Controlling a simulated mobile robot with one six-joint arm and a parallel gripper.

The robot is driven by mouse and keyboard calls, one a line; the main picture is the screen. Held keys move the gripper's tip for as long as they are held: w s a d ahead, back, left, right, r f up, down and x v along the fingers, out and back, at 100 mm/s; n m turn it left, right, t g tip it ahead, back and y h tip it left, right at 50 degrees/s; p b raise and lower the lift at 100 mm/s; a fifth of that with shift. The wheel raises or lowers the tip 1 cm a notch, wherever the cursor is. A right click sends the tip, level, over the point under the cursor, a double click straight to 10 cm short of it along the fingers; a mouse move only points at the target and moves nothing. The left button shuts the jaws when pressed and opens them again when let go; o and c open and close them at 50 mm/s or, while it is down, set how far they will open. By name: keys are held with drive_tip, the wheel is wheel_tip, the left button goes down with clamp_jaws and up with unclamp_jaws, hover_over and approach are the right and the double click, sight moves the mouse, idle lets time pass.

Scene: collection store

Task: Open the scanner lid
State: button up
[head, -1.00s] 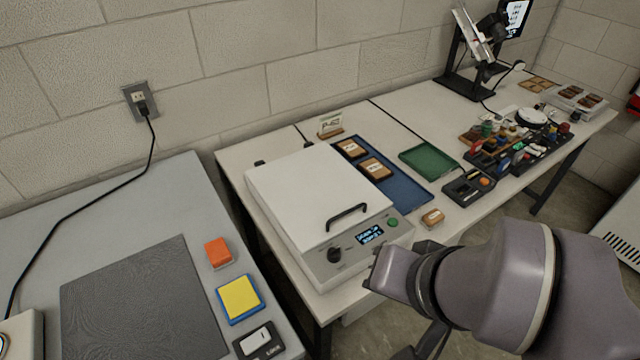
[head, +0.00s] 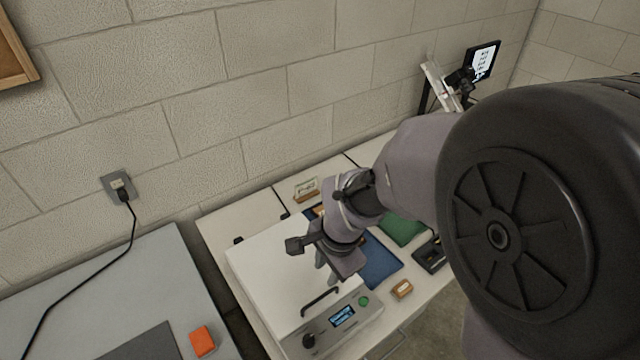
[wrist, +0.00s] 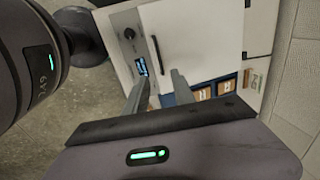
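The scanner is a white box on the bench with a closed flat lid (head: 270,265) and a black bar handle (head: 321,301) near the lid's front edge. Its front panel (head: 330,325) has a knob, a lit display and a green button. My gripper (head: 328,274) is above the lid, just behind and above the handle, pointing down. In the wrist view, the two fingers of my gripper (wrist: 160,82) are apart with nothing between them. The handle (wrist: 156,54) shows beyond the fingertips, roughly in line with the gap, apart from them. The lid (wrist: 195,40) fills the space behind it.
A blue tray (head: 382,264) with wooden tiles, partly hidden by my arm, lies right of the scanner. A green tray (head: 404,229) and a small wooden block (head: 402,289) lie farther right. A card in a stand (head: 306,188) is behind. The wall (head: 250,90) backs the bench.

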sight(318, 299)
drive_tip(key=f+b, duration=0.2)
drive_tip(key=f, duration=0.3)
drive_tip(key=w+a+f+b, duration=0.1)
drive_tip(key=f+b, duration=0.1)
drive_tip(key=f, duration=0.3)
drive_tip(key=w+a+f+b, duration=0.1)
drive_tip(key=f+b, duration=0.1)
drive_tip(key=f, duration=0.4)
drive_tip(key=shift+w+f, duration=0.1)
clamp_jaws()
idle(0.5)
